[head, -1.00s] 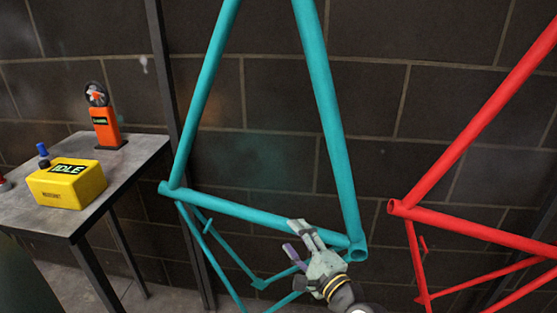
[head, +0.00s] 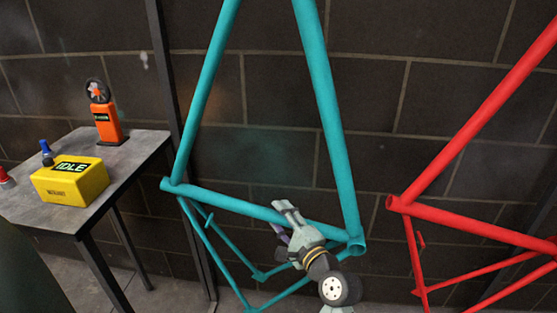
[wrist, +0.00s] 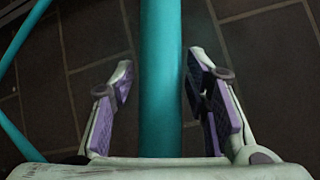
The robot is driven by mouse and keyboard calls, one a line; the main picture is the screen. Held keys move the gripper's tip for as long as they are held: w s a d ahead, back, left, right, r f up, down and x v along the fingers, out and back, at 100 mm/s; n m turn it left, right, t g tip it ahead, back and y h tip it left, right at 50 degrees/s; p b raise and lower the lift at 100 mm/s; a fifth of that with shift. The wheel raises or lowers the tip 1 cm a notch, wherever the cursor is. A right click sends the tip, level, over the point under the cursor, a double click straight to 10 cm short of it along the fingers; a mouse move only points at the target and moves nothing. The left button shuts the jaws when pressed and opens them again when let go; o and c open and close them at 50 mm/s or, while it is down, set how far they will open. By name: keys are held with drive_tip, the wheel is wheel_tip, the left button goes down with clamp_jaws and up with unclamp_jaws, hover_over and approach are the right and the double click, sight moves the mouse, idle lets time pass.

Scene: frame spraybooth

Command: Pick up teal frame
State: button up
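The teal frame (head: 270,212) hangs in front of the dark block wall, its tubes running up out of the head view. My gripper (head: 283,218) is at its lower tube, a little left of the tube's right-hand end. In the wrist view, a teal tube (wrist: 160,75) runs between the two purple-padded fingers of my gripper (wrist: 162,90). The fingers are apart, with gaps on both sides of the tube, and do not visibly touch it. Part of the lower tube and thinner rear tubes are hidden behind my gripper in the head view.
A red frame (head: 480,228) hangs to the right. On the left, a grey table (head: 135,150) bears a yellow box marked IDLE (head: 70,182), an orange device (head: 106,120) and a blue-topped item (head: 47,152). A dark post (head: 185,130) stands between the table and the teal frame.

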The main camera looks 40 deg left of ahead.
clamp_jaws()
idle(0.3)
idle(0.4)
drive_tip(key=shift+r, duration=0.25)
